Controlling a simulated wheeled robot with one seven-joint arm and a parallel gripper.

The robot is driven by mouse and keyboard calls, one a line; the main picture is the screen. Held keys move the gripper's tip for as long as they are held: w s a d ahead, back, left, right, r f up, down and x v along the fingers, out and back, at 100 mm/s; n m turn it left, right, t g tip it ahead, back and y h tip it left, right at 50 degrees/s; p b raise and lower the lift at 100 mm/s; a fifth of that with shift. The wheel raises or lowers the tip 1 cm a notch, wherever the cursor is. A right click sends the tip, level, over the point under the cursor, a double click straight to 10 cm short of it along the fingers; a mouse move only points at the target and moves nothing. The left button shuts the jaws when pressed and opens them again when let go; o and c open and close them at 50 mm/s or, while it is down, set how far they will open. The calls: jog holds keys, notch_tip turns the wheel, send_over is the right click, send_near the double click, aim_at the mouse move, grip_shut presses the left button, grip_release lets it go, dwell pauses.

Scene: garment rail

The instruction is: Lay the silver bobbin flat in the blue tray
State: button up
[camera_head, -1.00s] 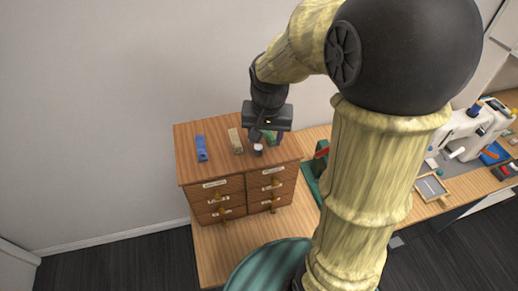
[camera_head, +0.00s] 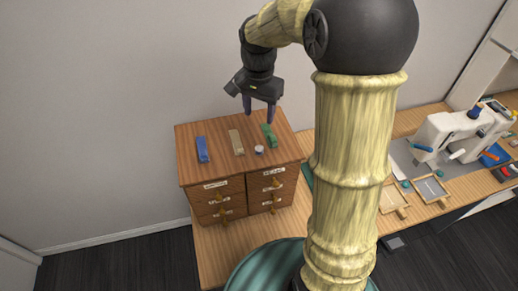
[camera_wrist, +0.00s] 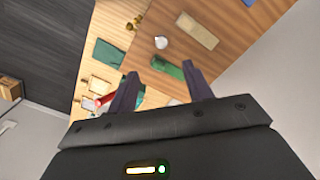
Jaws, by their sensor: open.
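A small silver-white round piece, seemingly the silver bobbin (camera_head: 259,150), sits on top of the wooden drawer cabinet (camera_head: 218,162). It also shows in the wrist view (camera_wrist: 161,42). A long narrow blue piece (camera_head: 202,149) lies near the cabinet top's left side; I cannot tell if it is the blue tray. My gripper (camera_head: 259,114) is open and empty above the back of the cabinet, apart from the bobbin. Its fingers point down.
A beige piece (camera_head: 236,142) and a green piece (camera_head: 269,135) lie near the bobbin on the cabinet. A white sewing machine (camera_head: 455,130) stands on the workbench at right. Wood-framed trays (camera_head: 432,189) lie in front of it. The wall is close behind the cabinet.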

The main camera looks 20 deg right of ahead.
jog(key=p, duration=0.2)
send_over(259, 148)
jog(key=f, duration=0.9)
jog(key=shift+s+a+f, duration=0.1)
jog(key=shift+s+f, duration=0.15)
jog(key=shift+w+f+p, duration=0.15)
jog(key=shift+f+p, duration=0.55)
jog(key=shift+f, duration=0.6)
jog(key=shift+w+f+p, duration=0.1)
jog(key=shift+f+p, duration=0.6)
jog(key=shift+f, duration=0.6)
grip_shut()
jog(key=shift+r, duration=0.1)
notch_tip(259, 148, up, 10)
jog(key=b, duration=0.3)
